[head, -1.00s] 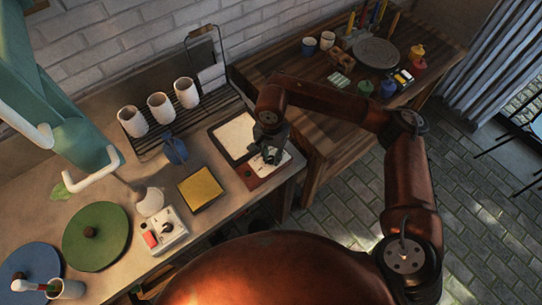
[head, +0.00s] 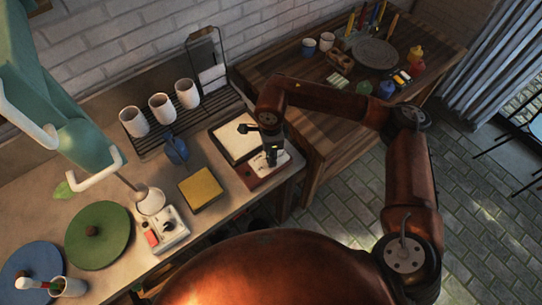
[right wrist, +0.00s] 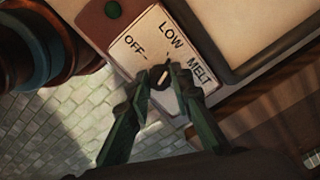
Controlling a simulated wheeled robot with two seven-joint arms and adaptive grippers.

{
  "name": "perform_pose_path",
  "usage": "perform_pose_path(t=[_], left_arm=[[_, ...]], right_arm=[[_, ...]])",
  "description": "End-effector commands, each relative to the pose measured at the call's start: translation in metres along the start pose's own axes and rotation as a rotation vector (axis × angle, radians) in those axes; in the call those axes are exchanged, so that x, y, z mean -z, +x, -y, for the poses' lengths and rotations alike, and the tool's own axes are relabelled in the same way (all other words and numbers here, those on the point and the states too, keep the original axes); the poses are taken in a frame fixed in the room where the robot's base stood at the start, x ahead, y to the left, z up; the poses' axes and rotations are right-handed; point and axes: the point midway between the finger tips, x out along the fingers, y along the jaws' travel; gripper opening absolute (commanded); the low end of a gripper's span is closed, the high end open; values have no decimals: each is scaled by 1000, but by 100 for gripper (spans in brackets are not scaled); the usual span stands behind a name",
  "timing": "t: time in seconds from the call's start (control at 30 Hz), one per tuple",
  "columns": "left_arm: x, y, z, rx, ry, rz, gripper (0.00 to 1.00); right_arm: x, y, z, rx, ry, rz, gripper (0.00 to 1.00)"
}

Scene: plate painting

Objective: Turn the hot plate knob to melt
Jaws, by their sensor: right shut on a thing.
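The dark round knob (right wrist: 160,75) has a pale bar mark, tilted toward the upper right, roughly toward LOW. My right gripper (right wrist: 164,84) is shut on the knob, one finger on each side, and covers part of the panel. In the head view, my right gripper (head: 271,157) is over the panel. My left gripper is not in view.
A yellow sponge-like block (head: 201,188) and a white switch box (head: 166,229) are left of the hot plate. White cups (head: 162,107) stand on a dark rack behind. A wooden table (head: 313,93) with paint supplies is at the right.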

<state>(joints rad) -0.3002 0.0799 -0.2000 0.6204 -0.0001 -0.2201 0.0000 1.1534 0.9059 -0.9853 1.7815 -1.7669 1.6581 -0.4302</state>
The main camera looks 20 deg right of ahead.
Motion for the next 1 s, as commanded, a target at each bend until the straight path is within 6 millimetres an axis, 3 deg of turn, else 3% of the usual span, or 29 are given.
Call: perform_pose_path(t=[0.6,1.0], left_arm=[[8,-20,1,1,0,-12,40],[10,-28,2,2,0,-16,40]], right_arm=[[0,-2,0,1,572,0,0],[0,-1,0,0,811,-1,0]])
